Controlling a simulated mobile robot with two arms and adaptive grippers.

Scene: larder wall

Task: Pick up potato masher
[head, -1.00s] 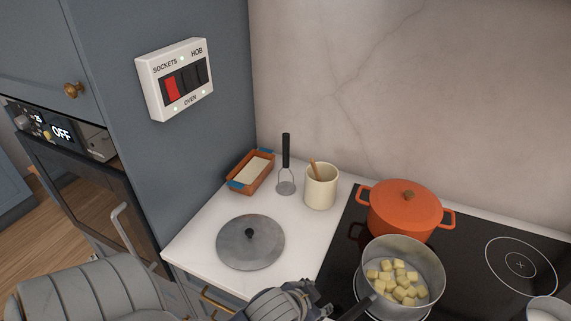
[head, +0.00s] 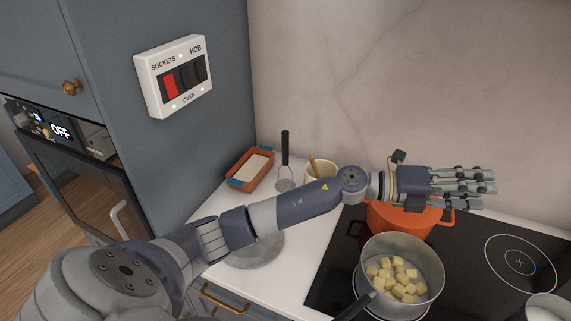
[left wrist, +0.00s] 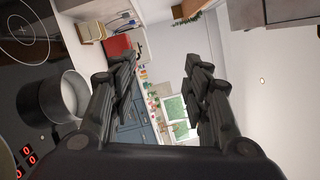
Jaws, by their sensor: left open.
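The potato masher (head: 285,160) stands upright in the head view, black handle up and grey head down on the white counter. It is between the orange dish and the cream crock, left of my left arm. My left gripper (head: 478,187) is open and empty, stretched out to the right above the orange pot and well away from the masher. In the left wrist view my left gripper (left wrist: 158,88) shows its fingers spread with nothing between them. The masher is not in that view. My right gripper is not in view.
A saucepan of potato cubes (head: 402,248) and an orange pot (head: 388,224) stand on the black hob (head: 470,265). My arm partly covers the cream crock (head: 316,171) and a grey lid (head: 262,252). An orange dish (head: 250,170) sits by the cabinet.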

